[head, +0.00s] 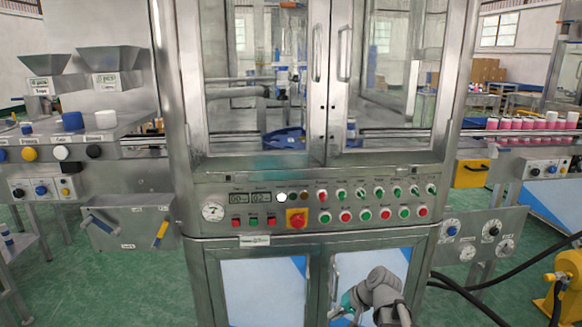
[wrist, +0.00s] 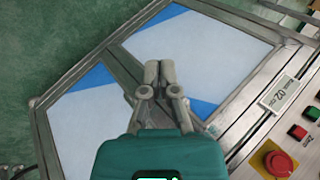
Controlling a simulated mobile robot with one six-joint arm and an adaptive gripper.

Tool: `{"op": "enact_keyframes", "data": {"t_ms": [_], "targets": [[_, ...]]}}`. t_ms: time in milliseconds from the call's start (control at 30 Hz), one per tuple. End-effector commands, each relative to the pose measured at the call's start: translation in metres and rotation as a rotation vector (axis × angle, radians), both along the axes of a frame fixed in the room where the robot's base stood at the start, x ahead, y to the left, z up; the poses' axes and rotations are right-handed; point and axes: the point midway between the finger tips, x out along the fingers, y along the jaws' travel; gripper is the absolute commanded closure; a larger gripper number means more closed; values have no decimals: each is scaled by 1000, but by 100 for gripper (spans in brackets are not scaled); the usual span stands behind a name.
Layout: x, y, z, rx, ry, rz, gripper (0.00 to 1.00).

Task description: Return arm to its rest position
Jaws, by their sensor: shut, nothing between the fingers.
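My gripper (wrist: 159,72) is shut and empty in the wrist view, its two fingertips together. Behind them is the teal gripper body. The fingers point over the lower cabinet doors of the steel crimping machine (head: 320,170). In the head view my grey arm shows at the bottom, right of centre, in front of the right lower door (head: 348,262). A teal part of the gripper shows there at the bottom edge, but the fingertips are not clear.
The control panel (head: 265,215) with a red emergency button (head: 297,218) is above the lower doors. The button also shows in the wrist view (wrist: 278,162). Pink cans (head: 525,123) stand on a conveyor at right. Black hoses (head: 460,290) cross the green floor at lower right.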

Motion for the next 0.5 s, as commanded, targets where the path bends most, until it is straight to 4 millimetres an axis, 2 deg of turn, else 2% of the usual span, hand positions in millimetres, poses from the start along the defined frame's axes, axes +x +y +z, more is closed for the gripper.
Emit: {"op": "enact_keyframes", "data": {"t_ms": [33, 200, 500], "targets": [[-13, 0, -7, -61, 13, 26, 100], [-44, -12, -26, -272, 60, 100, 100], [-75, -32, -38, -509, 113, 177, 100]]}}
